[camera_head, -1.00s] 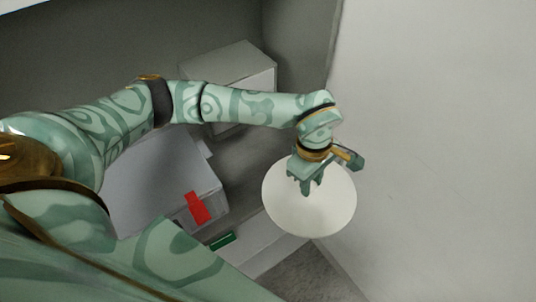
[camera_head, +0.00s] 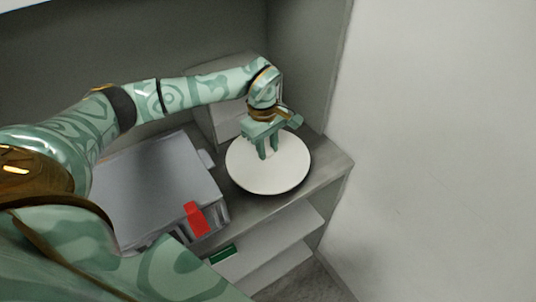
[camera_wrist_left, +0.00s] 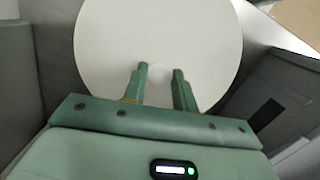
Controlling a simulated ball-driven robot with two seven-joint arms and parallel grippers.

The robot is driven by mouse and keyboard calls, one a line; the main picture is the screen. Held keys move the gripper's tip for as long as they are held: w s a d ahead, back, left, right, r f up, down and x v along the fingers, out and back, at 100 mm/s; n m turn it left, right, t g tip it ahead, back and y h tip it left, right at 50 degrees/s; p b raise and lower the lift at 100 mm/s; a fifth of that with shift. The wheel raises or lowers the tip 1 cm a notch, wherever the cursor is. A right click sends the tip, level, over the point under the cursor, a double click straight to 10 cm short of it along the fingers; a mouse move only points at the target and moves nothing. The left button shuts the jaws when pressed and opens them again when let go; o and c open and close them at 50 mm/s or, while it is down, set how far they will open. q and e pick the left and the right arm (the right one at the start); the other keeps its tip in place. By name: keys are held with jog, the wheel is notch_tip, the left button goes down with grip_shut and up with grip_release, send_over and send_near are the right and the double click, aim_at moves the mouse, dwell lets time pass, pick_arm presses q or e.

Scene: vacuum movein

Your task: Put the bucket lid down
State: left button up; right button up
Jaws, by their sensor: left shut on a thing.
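The bucket lid (camera_head: 268,175) is a round white disc. In the head view it is over the right part of the grey shelf (camera_head: 325,172); I cannot tell whether it touches the shelf. My left gripper (camera_head: 268,156) is above the lid with its fingers pointing down, shut on it near the middle of its top. In the left wrist view the lid (camera_wrist_left: 160,35) fills the upper middle, with the two fingertips of my left gripper (camera_wrist_left: 158,72) at its face. What the fingers grasp is hard to make out. My right gripper is not in view.
A grey box (camera_head: 150,180) with a red piece (camera_head: 196,218) at its front corner stands left of the lid. Another box (camera_head: 215,128) stands behind, partly hidden by my arm. A green item (camera_head: 222,254) is lower down. A pale wall (camera_head: 440,150) rises at right.

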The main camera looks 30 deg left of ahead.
aim_at(267, 150)
pick_arm(q)
notch_tip(267, 150, down, 3)
jog(key=shift+f+b, duration=0.2)
jog(key=shift+b, duration=0.15)
jog(key=o, duration=1)
jog(key=r, duration=0.3)
jog(key=r+p, duration=0.1)
jog(key=r, duration=0.3)
jog(key=a+r+p, duration=0.1)
jog(key=r, duration=0.3)
jog(key=shift+w+a, duration=0.1)
jog(key=shift+w, duration=0.05)
jog(key=shift+a+r, duration=0.1)
jog(key=shift+r, duration=0.45)
